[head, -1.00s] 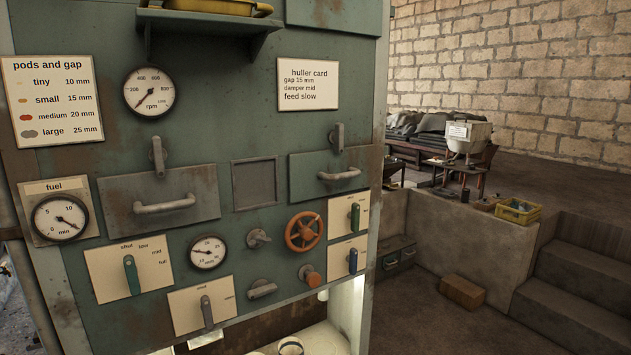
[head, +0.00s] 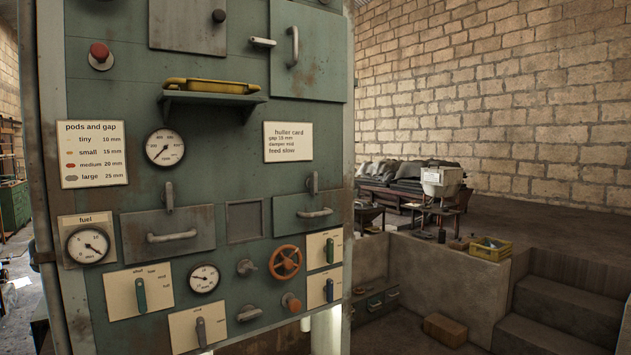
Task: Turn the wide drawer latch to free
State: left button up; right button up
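A green machine panel fills the left half of the head view. A grey drawer front (head: 140,228) with a bar handle (head: 172,236) sits at its left and looks the wider of two. Its small latch (head: 169,196) points upright and overlaps the drawer's top edge. To the right, a green drawer front (head: 288,219) has a handle (head: 314,213) and a similar upright latch (head: 313,184) at its top edge. Neither of my grippers is in view.
A shelf (head: 212,98) with a yellow tray juts out above the drawers. Below are gauges, levers, knobs and an orange handwheel (head: 285,262). A low wall and steps (head: 560,300) lie to the right.

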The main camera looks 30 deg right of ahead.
aim_at(313, 183)
jog(key=z, duration=0.45)
jog(key=i, duration=1)
jog(key=z, duration=0.8)
